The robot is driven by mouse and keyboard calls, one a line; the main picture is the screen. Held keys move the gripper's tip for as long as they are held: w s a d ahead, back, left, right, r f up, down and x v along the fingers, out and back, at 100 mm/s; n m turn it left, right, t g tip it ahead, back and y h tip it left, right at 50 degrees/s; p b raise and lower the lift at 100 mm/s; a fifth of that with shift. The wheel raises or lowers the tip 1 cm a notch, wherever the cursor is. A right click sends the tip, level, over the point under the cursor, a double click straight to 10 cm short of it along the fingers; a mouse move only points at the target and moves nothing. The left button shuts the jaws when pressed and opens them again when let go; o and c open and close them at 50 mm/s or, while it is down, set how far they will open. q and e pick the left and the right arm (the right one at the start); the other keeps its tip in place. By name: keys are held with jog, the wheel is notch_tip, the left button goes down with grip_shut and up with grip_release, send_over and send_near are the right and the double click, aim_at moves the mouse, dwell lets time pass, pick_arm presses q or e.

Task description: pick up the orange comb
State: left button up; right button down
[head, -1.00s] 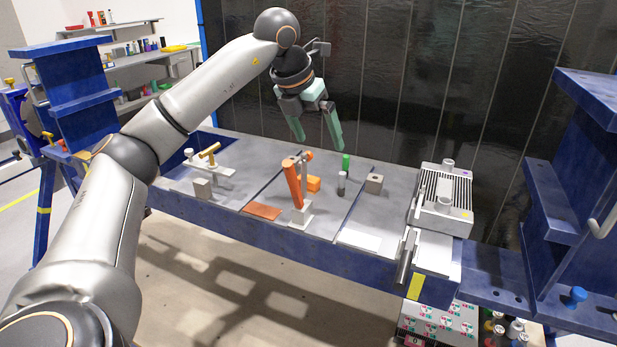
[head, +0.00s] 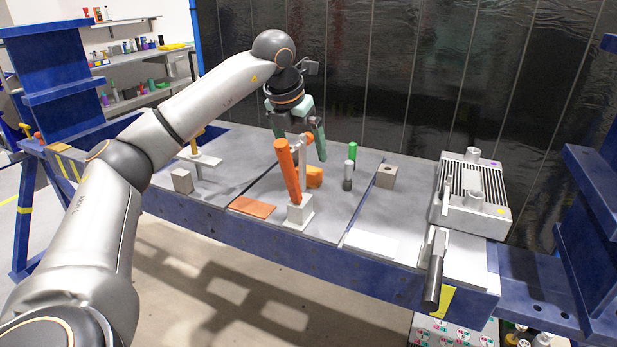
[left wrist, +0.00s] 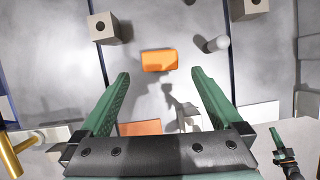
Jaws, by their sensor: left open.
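The orange piece that looks like the comb (head: 315,177) is a small block lying on the grey bench top, partly behind an upright clamp in the head view. In the left wrist view the comb (left wrist: 159,60) lies just beyond my fingertips, centred between them. My left gripper (head: 301,147) is open and empty, pointing down above it; in the left wrist view its green fingers (left wrist: 160,74) are spread wide. What seems to be my right gripper (left wrist: 277,140) shows small at the lower right of the left wrist view, its opening unclear.
The clamp's tall orange handle (head: 287,170) stands in front of the comb. A flat orange plate (head: 253,207) lies left of it. A grey cylinder (head: 348,177), green cylinder (head: 353,152) and holed block (head: 386,177) stand right. A vise (head: 470,195) is farther right.

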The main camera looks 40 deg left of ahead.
aim_at(308, 169)
pick_arm(q)
jog(key=x, duration=0.7)
jog(key=shift+w+f, duration=0.2)
jog(key=shift+f, duration=0.15)
jog(key=c, duration=1.3)
jog(key=shift+r, duration=0.1)
